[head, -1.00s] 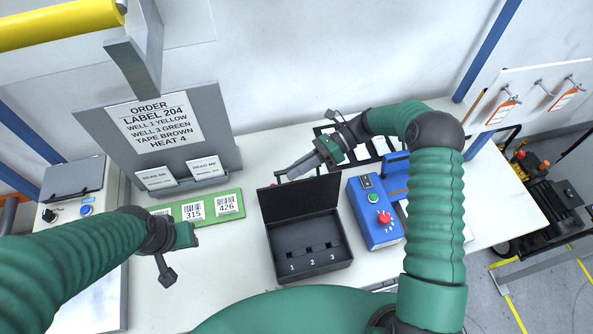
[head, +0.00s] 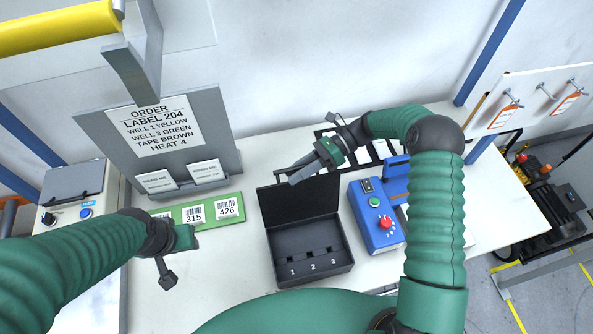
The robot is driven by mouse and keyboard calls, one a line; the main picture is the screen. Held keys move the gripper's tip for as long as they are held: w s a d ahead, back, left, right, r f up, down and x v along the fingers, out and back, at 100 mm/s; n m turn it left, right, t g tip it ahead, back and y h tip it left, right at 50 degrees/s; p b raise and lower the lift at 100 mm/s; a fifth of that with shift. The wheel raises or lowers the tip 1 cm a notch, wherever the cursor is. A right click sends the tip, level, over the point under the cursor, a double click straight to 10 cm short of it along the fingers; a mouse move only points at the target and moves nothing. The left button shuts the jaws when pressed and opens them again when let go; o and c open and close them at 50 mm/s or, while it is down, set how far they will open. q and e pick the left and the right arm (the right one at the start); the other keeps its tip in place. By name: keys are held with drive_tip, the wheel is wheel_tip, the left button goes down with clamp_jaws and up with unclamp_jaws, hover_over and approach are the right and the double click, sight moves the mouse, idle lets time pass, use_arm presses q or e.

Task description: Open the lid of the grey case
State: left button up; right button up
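The dark grey case (head: 311,284) sits open on the white table in the middle of the head view. Its lid (head: 300,203) stands up along the back edge, and the wells marked 1, 2 and 3 show inside. My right gripper (head: 293,181) is just behind and above the lid's top edge, pointing down to the left. Its fingers look closed together with nothing between them; I cannot tell whether they touch the lid. My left gripper (head: 194,238) is left of the case, near the green label strip; its fingers are mostly hidden.
A blue box (head: 372,222) with a red knob and green button stands right of the case. A black rack (head: 325,132) lies behind my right gripper. The green label strip (head: 236,211) and grey order board (head: 213,125) are on the left.

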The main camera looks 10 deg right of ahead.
drive_tip(key=shift+d, duration=0.1)
drive_tip(key=b+v, duration=0.4)
drive_tip(key=v, duration=1.3)
drive_tip(key=shift+w+f, duration=0.15)
